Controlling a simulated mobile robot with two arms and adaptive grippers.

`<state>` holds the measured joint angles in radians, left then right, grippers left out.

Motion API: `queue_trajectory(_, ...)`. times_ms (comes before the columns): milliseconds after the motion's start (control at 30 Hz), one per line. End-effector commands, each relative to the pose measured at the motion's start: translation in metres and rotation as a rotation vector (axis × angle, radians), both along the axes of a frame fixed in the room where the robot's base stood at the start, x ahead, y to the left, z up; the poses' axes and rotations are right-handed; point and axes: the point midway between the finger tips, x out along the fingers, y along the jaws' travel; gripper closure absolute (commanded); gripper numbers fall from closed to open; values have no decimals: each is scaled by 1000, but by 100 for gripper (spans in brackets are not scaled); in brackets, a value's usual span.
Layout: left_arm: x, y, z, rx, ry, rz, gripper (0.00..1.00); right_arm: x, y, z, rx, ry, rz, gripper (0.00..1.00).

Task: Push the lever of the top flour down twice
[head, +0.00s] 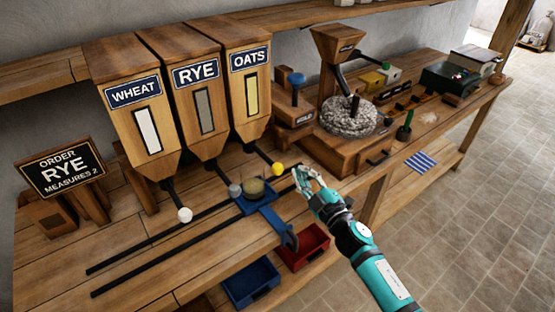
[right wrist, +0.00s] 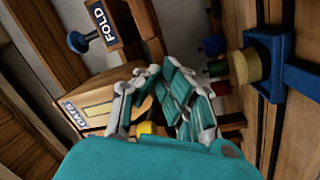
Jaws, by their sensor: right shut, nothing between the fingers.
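Three wooden flour hoppers stand in a row in the head view: WHEAT (head: 122,95), RYE (head: 190,75) and OATS (head: 245,65). Each has a dark lever ending in a ball: white knob (head: 185,215), grey knob (head: 235,190) and yellow knob (head: 278,169). A sign (head: 62,170) reads "ORDER RYE MEASURES 2". My right gripper (head: 303,178) is shut and empty, right of the yellow knob and apart from it in the head view. The right wrist view shows its fingers (right wrist: 155,85), with the yellow knob (right wrist: 145,128) partly behind them. My left gripper is not in view.
A blue carriage (head: 266,207) with a round cup (head: 254,187) sits on two dark rails below the spouts. Blue (head: 250,283) and red (head: 305,246) bins are below the bench edge. A stone mill (head: 348,118) stands to the right.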

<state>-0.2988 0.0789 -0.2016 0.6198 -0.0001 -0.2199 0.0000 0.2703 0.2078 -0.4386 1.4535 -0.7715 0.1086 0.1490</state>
Motion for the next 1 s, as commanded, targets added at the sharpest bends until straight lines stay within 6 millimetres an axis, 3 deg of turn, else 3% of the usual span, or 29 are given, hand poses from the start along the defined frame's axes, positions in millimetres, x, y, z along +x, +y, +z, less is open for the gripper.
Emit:
queue_trajectory(33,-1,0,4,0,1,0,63,1,8,35,-16,-69,27,100)
queue_trajectory(100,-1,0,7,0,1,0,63,-1,22,74,-47,-162,74,100)
queue_trajectory(267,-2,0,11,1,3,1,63,-12,83,155,-286,-463,364,100)
queue_trajectory(333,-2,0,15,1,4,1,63,-27,112,187,-491,-620,550,100)
queue_trajectory(400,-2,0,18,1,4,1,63,-39,126,198,-726,-721,722,100)
queue_trajectory(467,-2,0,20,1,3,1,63,-42,126,200,-924,-760,839,100)
queue_trajectory(633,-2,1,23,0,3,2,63,-32,92,203,-1365,-724,1016,100)
queue_trajectory(800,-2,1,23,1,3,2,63,-21,67,197,-1507,-641,1068,100)
queue_trajectory(1000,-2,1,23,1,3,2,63,-21,65,196,-1517,-633,1073,100)
